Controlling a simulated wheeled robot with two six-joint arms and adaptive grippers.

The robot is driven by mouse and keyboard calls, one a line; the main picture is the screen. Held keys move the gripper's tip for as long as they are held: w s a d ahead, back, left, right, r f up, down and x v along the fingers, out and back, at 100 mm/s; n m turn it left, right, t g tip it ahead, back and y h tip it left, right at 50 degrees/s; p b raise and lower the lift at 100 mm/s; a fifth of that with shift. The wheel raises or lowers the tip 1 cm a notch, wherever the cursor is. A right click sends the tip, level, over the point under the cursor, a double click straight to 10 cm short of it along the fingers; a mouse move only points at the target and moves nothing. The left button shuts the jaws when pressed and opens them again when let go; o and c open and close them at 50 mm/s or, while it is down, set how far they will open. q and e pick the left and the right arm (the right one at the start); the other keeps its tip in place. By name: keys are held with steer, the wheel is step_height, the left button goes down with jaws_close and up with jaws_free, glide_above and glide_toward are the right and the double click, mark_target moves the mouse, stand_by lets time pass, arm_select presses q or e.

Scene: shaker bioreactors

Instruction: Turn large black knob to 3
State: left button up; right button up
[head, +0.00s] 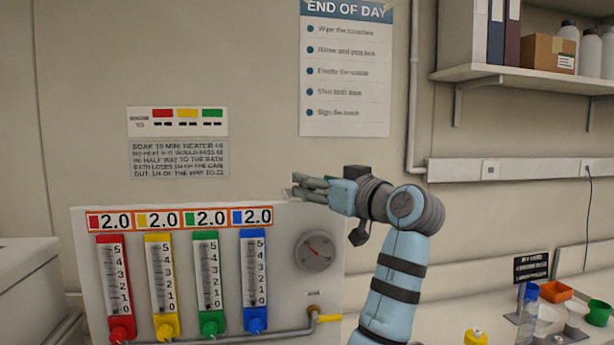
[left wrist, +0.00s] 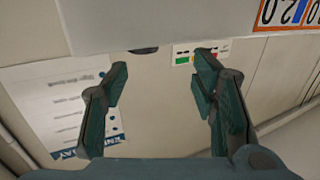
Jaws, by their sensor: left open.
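A round dark grey dial (head: 315,251) with a red pointer line is on the right part of the white panel (head: 185,215) in the head view. It is the only large knob-like thing I see; its marks are too small to read. My left gripper (head: 303,188) is above the dial, at the panel's top edge, with its fingers pointing left. It is open and empty. In the left wrist view the two fingers (left wrist: 160,65) are apart, and a dark rounded edge (left wrist: 144,50) shows at the panel's edge between them; I cannot tell what it is. My right gripper is not in view.
Red (head: 116,285), yellow (head: 162,285), green (head: 208,280) and blue (head: 254,278) flow tubes stand left of the dial, each under a 2.0 label. A pipe (head: 250,337) runs below. A poster (head: 345,75) hangs above. Coloured containers (head: 556,291) stand at the right.

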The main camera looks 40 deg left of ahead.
arm_select(q)
steer(key=w+a, duration=0.2)
steer(key=w+a+f, duration=0.1)
steer(key=w, duration=0.1)
steer(key=shift+w+a+p, duration=0.1)
steer(key=shift+a+p, duration=0.25)
steer(key=shift+a+r, duration=0.1)
steer(key=shift+a, duration=0.05)
steer(key=shift+s+a+r, duration=0.1)
steer(key=shift+s, duration=0.2)
steer(key=shift+s+a, duration=0.2)
steer(key=shift+s, duration=0.15)
steer(key=shift+w, duration=0.3)
steer(key=c, duration=1.2)
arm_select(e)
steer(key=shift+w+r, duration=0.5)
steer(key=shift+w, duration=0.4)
arm_select(q)
steer(key=shift+s, duration=0.1)
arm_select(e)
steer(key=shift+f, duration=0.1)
